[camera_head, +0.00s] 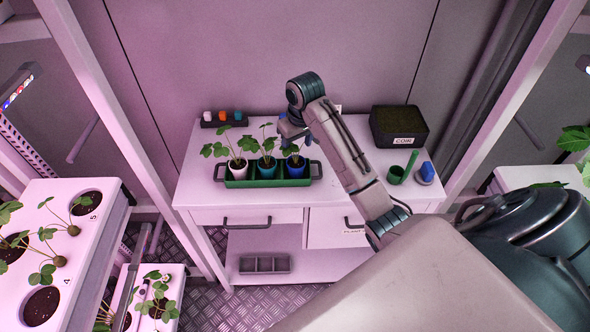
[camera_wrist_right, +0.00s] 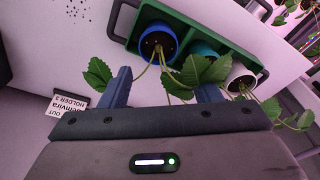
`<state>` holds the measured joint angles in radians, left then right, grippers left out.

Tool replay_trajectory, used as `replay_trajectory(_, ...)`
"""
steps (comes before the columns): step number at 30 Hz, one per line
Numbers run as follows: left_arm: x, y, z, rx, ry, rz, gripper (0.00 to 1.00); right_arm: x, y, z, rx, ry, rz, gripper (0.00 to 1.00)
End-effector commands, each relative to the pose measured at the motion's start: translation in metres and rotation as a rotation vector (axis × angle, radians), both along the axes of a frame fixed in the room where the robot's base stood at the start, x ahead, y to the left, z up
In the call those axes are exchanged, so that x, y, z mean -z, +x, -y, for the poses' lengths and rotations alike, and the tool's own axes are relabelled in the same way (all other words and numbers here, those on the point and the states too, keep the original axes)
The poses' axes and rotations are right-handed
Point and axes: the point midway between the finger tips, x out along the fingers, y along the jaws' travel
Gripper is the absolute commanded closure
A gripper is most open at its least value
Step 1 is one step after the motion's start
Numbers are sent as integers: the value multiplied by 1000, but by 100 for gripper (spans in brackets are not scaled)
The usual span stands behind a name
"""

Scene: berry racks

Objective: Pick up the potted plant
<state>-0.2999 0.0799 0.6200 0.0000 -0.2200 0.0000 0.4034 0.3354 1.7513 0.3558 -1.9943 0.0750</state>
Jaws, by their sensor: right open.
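A green tray (camera_head: 245,184) with dark handles stands on the white workbench and holds three potted plants: one in a white pot (camera_head: 237,170), one in a teal pot (camera_head: 267,168) and one in a dark blue pot (camera_head: 295,168). My right gripper (camera_head: 290,133) is over the right end of the tray, close to the dark blue pot's plant. In the right wrist view the blue fingers (camera_wrist_right: 163,90) are open and spread apart. The dark blue pot (camera_wrist_right: 157,42) lies beyond the gap between them, with leaves and stems reaching between the fingers. My left gripper is not in view.
A black holder (camera_head: 224,120) with small coloured items is behind the tray. White planting racks (camera_head: 70,195) flank the bench.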

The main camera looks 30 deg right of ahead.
Motion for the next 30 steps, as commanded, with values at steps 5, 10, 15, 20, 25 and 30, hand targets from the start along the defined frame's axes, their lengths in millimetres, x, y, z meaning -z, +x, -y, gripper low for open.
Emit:
replay_trajectory(5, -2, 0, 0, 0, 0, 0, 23, 25, 3, 0, 0, 1, -3, 43)
replay_trajectory(10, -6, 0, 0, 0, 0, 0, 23, 37, 4, 0, 0, 0, -2, 43)
replay_trajectory(15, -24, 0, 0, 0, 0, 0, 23, 54, 5, 1, 1, 1, -6, 43)
replay_trajectory(20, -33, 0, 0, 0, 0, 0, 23, 78, 8, 2, 1, 0, -3, 43)
replay_trajectory(25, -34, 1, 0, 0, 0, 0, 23, 88, 10, 2, -1, -1, 0, 43)
replay_trajectory(30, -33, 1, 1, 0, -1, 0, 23, 88, 10, 2, -1, -1, 1, 43)
